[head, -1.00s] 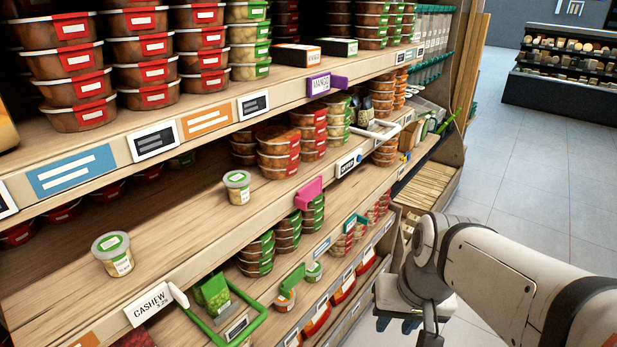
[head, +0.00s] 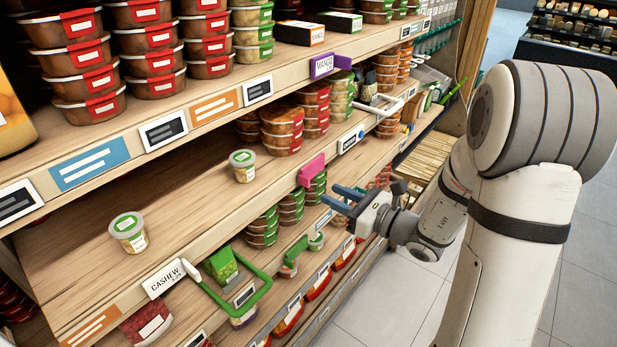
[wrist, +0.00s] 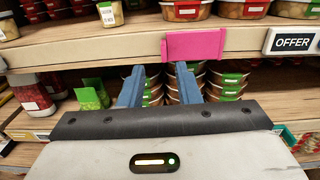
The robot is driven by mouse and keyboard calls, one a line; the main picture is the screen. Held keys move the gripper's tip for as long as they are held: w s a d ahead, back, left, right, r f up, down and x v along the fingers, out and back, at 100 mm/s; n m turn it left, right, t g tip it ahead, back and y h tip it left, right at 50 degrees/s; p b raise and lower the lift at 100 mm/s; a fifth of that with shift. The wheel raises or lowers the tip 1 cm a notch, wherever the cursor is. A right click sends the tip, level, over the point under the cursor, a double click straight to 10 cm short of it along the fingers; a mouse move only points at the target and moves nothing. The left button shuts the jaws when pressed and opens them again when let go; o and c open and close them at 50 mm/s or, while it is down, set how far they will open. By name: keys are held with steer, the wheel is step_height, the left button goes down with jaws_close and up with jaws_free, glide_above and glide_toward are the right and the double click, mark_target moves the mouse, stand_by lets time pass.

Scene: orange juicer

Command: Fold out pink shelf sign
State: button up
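The pink shelf sign (head: 311,171) is a small flat plate on the edge of the middle shelf in the head view. In the wrist view the pink sign (wrist: 194,45) shows face-on, just above and ahead of the fingertips. My gripper (head: 340,197) is to the right of and slightly below the sign in the head view, with its blue fingers pointing at the shelf. In the wrist view my gripper (wrist: 160,72) has its two fingers spread apart, with nothing between them. The fingers look apart from the sign.
A purple sign (head: 323,66) sits on the shelf edge above. A white OFFER tag (wrist: 291,40) is right of the pink sign.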

mark_target(309, 181)
steer(key=p+x, duration=0.1)
steer(key=x, duration=0.6)
steer(key=shift+w+p, duration=0.3)
steer(key=shift+w, duration=0.15)
steer(key=shift+a, duration=0.1)
jaws_close()
